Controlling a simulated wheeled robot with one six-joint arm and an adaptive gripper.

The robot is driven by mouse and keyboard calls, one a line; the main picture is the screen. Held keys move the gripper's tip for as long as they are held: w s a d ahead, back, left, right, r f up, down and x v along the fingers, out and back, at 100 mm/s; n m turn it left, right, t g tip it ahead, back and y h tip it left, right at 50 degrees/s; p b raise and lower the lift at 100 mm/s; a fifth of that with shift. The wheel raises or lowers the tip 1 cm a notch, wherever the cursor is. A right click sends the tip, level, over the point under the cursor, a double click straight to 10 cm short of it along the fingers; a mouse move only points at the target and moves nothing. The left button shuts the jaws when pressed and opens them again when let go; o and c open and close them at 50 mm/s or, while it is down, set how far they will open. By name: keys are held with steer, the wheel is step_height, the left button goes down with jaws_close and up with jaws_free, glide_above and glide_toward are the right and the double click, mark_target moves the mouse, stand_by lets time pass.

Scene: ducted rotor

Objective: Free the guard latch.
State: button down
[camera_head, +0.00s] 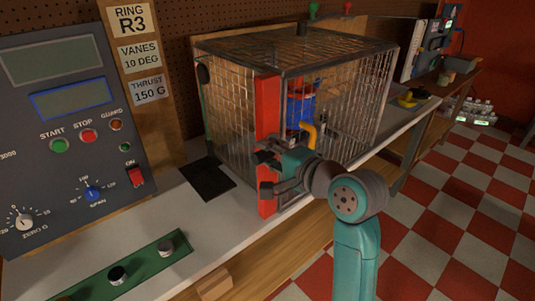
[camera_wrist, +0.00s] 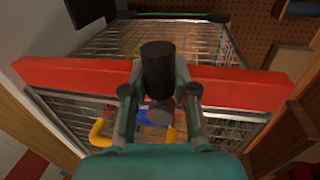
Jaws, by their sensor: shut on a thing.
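The guard is a wire-mesh cage (camera_head: 345,75) with a dark frame, standing on the bench. A red upright bar (camera_head: 268,100) runs along its front corner; the bar crosses the wrist view (camera_wrist: 75,77). A black cylindrical knob (camera_wrist: 157,62), apparently the guard latch, stands in front of the red bar. My gripper (camera_head: 265,172) is at the bar, and in the wrist view (camera_wrist: 158,92) its two fingers are shut on the knob. A yellow handle (camera_head: 309,133) is just beyond my gripper, and a blue part (camera_head: 299,108) shows through the mesh. The latch's seat is hidden.
A control panel (camera_head: 60,130) with buttons and dials stands at the left. A green strip with knobs (camera_head: 125,270) lies on the near bench top (camera_head: 205,225). A wooden block (camera_head: 214,284) is at the front edge.

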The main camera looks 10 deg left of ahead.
stand_by(0.4)
steer(key=c, duration=0.9)
jaws_free()
steer(key=v, duration=1.2)
steer(key=shift+w+d, duration=0.1)
